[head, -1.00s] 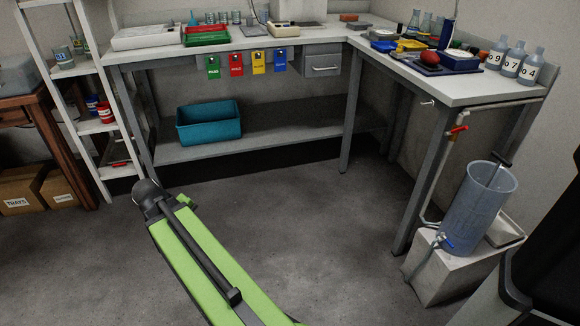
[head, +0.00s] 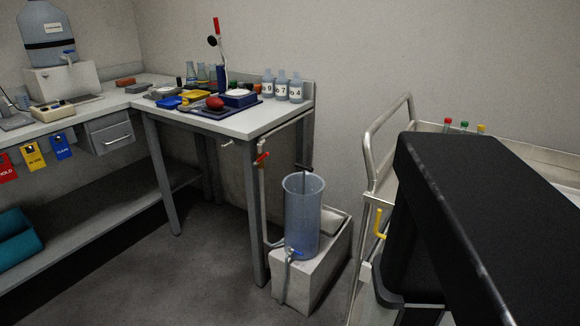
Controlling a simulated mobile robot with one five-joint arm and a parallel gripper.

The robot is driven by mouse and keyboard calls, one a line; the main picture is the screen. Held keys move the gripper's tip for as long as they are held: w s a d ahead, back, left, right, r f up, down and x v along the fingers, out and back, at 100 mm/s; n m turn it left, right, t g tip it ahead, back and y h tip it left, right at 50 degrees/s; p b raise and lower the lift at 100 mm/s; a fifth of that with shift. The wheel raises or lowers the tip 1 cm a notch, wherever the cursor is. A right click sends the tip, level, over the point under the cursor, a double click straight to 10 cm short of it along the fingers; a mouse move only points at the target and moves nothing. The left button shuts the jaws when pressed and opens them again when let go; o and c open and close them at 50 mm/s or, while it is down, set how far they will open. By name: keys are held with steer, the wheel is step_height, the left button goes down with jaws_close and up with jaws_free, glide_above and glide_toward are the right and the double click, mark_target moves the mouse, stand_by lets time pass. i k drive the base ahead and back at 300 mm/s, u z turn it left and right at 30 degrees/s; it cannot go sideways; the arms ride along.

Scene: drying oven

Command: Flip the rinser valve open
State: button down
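The rinser (head: 302,222) is a tall translucent blue cylinder on a pale block, right of the bench's end. A dark handle sticks up from its top. A red-handled valve (head: 262,158) sits on the pipe at the bench leg, left of and above the rinser. Its handle is tilted; I cannot tell if it is open. A blue tap (head: 296,253) is at the rinser's base, with a hose hanging from it. Which of the two is the rinser valve is not marked. My gripper is not in view.
The bench (head: 245,122) carries bottles and trays. The pale block (head: 318,272) stands on the floor by the bench leg. A metal cart (head: 372,195) with a yellow hook stands to the right. A large dark shape covers the lower right. Floor is free in front of the bench.

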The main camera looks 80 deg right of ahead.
mark_target(261, 159)
steer(key=z, duration=1.1)
steer(key=k, duration=1.2)
steer(key=u, duration=0.7)
steer(key=i, duration=1)
steer(key=z, duration=0.1)
